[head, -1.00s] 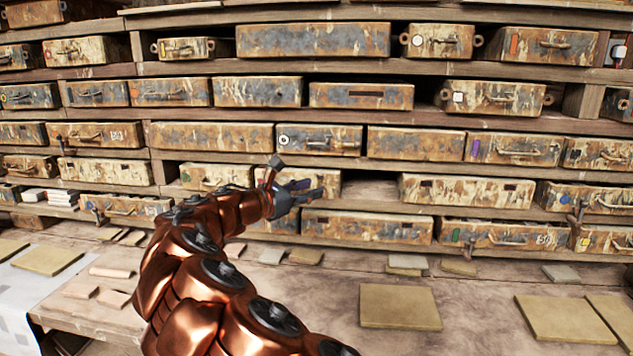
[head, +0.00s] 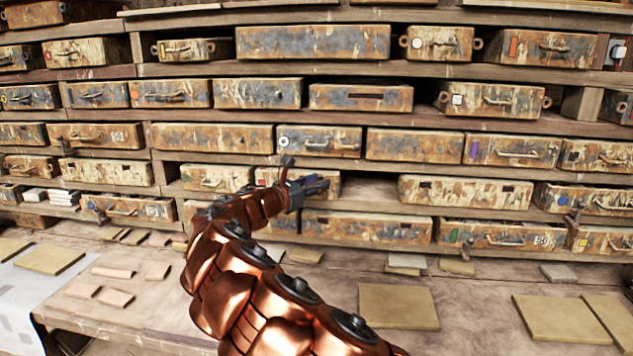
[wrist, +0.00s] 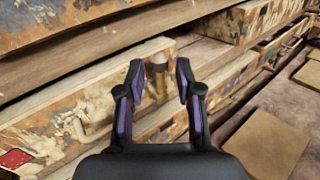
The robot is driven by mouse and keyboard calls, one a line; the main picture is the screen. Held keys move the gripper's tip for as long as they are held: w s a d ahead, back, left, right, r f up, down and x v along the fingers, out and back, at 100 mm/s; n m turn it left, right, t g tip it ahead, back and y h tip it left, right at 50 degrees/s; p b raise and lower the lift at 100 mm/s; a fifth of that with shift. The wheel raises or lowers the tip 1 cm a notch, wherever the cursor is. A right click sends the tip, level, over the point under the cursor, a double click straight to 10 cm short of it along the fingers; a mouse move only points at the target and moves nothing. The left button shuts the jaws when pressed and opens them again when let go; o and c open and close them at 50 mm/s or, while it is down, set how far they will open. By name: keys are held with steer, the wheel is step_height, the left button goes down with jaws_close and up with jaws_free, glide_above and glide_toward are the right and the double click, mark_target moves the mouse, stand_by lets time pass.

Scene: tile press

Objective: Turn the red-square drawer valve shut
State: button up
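In the wrist view, a red square (wrist: 15,158) marks the face of a worn, mottled drawer (wrist: 95,105) at the left. My gripper (wrist: 160,75) is open, with its two dark, purple-padded fingers apart. A small brownish upright part (wrist: 160,52) shows beyond and between the fingertips; I cannot tell whether it is the valve. The fingers do not visibly hold anything. In the head view, my gripper (head: 318,185) is in front of the drawer (head: 334,188) in the second row from the bottom. My arm and gripper hide most of that drawer's face.
Wooden shelves of similar drawers fill the back, some with handles and coloured marks. An open gap (head: 370,190) lies right of the drawer. A bench below holds flat tiles, including a large one (head: 398,306). A drawer with a green mark (head: 500,236) sits lower right.

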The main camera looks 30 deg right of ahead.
jaws_close()
stand_by(0.3)
